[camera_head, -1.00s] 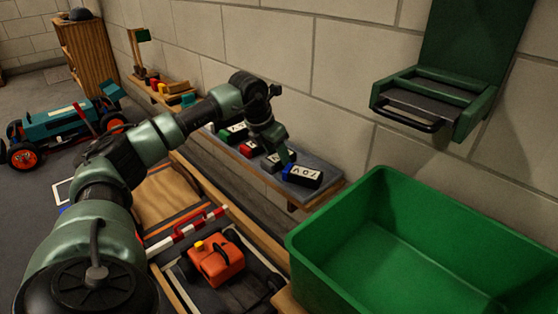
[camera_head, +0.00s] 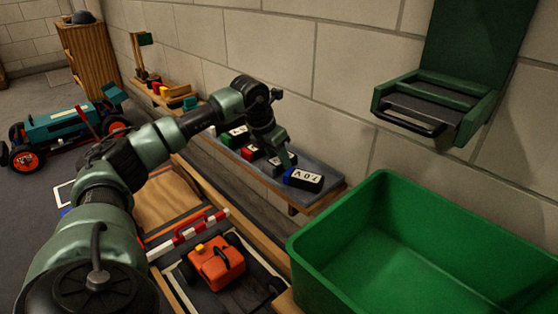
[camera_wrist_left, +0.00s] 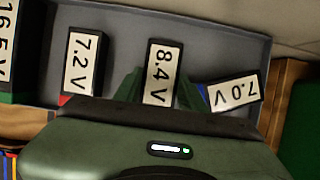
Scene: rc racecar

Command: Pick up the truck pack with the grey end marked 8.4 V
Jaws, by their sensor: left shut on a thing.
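The truck pack marked 8.4 V (camera_wrist_left: 161,70) is a dark block with a white label, in the middle of the left wrist view. My left gripper (camera_wrist_left: 158,92) has one green finger on each side of it and is shut on it. The pack's near end is hidden behind the gripper body. In the head view my left gripper (camera_head: 281,157) is down at the row of packs, and the 8.4 V pack is largely covered. I cannot tell whether it is clear of the tray. My right gripper is not in view.
The 7.2 V pack (camera_wrist_left: 84,62) lies left of the gripper; the blue-ended 7.0 V pack (camera_wrist_left: 235,92) lies tilted close on the right. A 16.5 V pack (camera_wrist_left: 5,45) is farther left. A large green bin (camera_head: 330,225) stands right of the grey tray (camera_head: 325,197).

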